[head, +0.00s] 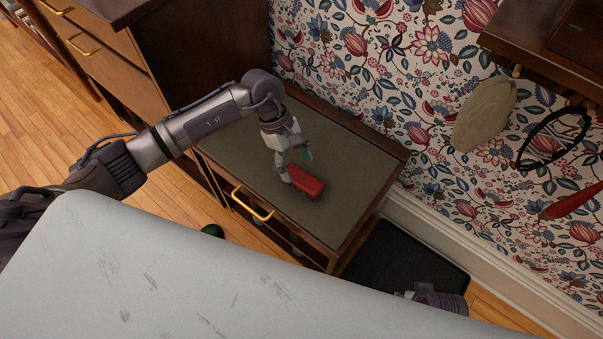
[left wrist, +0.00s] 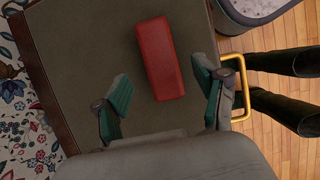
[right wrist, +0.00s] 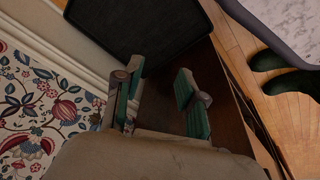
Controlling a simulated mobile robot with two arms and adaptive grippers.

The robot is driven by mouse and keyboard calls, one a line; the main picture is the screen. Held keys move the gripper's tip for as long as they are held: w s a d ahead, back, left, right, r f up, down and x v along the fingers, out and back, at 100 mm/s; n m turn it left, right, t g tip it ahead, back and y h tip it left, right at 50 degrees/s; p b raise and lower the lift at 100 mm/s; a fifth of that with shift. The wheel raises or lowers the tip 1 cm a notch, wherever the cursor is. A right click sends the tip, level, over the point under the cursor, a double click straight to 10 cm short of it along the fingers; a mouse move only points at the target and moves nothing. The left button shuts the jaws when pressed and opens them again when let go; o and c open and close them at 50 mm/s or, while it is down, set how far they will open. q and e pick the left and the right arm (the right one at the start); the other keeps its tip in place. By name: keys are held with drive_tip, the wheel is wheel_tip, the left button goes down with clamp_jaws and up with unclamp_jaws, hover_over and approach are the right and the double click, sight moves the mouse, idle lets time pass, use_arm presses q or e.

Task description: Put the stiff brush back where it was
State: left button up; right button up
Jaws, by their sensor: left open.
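The stiff brush (head: 305,181), a red block-shaped thing, lies on the grey-green top of a low cabinet (head: 345,160). In the left wrist view the brush (left wrist: 161,58) lies just beyond and between the fingertips. My left gripper (head: 295,167) is open right beside the brush; its fingers (left wrist: 166,95) also show in the left wrist view and do not grip it. My right gripper (right wrist: 155,88) is open and empty in the right wrist view, low near the cabinet side and the dark mat. The brush's bristles are mostly hidden.
A black mat (head: 405,262) lies on the floor right of the cabinet. A wall shelf (head: 550,45) with hanging things, including a beige oval item (head: 484,114), is at right. A yellow drawer handle (head: 252,204) sticks out from the cabinet front. The cabinet top around the brush is clear.

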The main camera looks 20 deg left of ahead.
use_arm(q)
drive_tip(key=s+v, duration=0.1)
drive_tip(key=v, duration=0.5)
drive_tip(key=shift+w+r, duration=0.25)
drive_tip(key=shift+w, duration=0.25)
use_arm(e)
drive_tip(key=shift+s+f, duration=0.2)
drive_tip(key=shift+f, duration=0.65)
